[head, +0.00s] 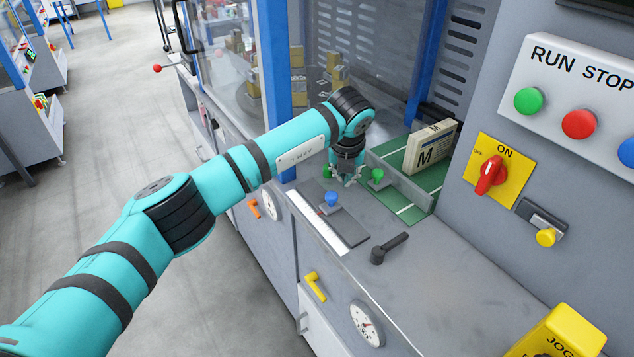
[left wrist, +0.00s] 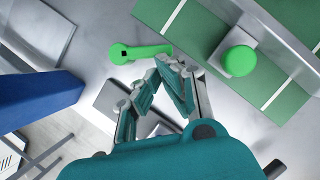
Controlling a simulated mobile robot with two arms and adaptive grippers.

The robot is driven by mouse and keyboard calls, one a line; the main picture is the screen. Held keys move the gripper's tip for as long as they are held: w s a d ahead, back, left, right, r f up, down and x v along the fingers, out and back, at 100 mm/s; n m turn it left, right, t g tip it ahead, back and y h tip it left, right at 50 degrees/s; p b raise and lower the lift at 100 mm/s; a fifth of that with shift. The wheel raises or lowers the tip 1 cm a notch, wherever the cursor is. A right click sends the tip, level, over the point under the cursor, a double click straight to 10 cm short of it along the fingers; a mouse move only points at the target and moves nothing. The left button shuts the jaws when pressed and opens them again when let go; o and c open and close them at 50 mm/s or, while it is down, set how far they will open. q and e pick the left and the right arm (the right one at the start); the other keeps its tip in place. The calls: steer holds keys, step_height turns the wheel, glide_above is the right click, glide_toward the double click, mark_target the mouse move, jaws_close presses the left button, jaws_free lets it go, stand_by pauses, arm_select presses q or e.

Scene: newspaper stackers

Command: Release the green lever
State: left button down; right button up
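The green lever (head: 327,173) sits on the grey machine top by the blue post, just left of my left gripper (head: 348,180). In the left wrist view the lever (left wrist: 140,52) lies flat, its round hub at left and its arm pointing right. The tips of my left gripper (left wrist: 161,70) are close together just below the right end of the lever's arm. Whether they touch the lever, or are fully shut, I cannot tell. My right gripper is not in view.
A round green knob (head: 377,176) stands close on the right, by a grey rail (head: 402,183). A blue knob (head: 331,198) and a black lever (head: 389,247) are in front. A newspaper stack (head: 430,148) stands on the green belt (head: 412,210). A blue post (head: 272,60) rises at left.

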arm_select(q)
steer(key=shift+w+d+f+n+y+b, duration=0.2)
steer(key=shift+n+y+b, duration=0.1)
steer(key=shift+n+b, duration=0.25)
steer(key=shift+w+n, duration=0.15)
steer(key=shift+n, duration=0.3)
steer(key=shift+w+d+r+b, duration=0.1)
steer(key=shift+w+d+b, duration=0.2)
steer(key=shift+b, duration=0.45)
stand_by(0.8)
